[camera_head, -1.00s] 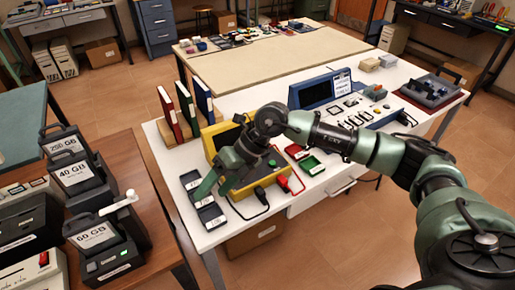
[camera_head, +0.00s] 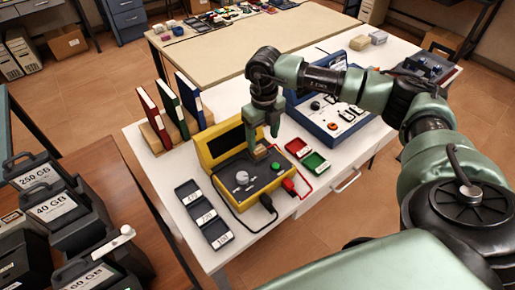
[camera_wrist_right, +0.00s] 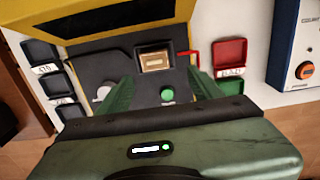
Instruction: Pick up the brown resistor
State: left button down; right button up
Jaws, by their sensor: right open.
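A small brown block (camera_wrist_right: 155,61), which looks like the brown resistor, sits in the dark panel of the yellow tester (camera_wrist_right: 92,22) in the right wrist view. In the head view my gripper mostly hides it on the yellow tester (camera_head: 217,143). My right gripper (camera_head: 262,138) points down over the tester panel, open and empty. In the right wrist view its two green fingers (camera_wrist_right: 160,78) are spread, with the block ahead and between their lines. I cannot tell the exact height of the fingertips above the panel. My left gripper is not in view.
A grey knob (camera_head: 242,177) and green button (camera_head: 276,167) rise from the panel. Dark labelled trays (camera_head: 203,214) lie left; red (camera_head: 297,147) and green (camera_head: 315,163) trays lie right. Binders (camera_head: 170,109) stand behind left. A blue device (camera_head: 332,117) is to the right.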

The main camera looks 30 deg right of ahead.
aim_at(260, 150)
jog(key=f, duration=0.1)
jog(key=f+p, duration=0.1)
jog(key=f, duration=0.2)
jog(key=shift+w+a, duration=0.25)
jog(key=shift+a, duration=0.1)
jog(key=shift+f, duration=0.45)
grip_shut()
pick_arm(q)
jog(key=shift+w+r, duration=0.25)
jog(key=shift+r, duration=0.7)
pick_arm(e)
jog(key=shift+r, duration=0.1)
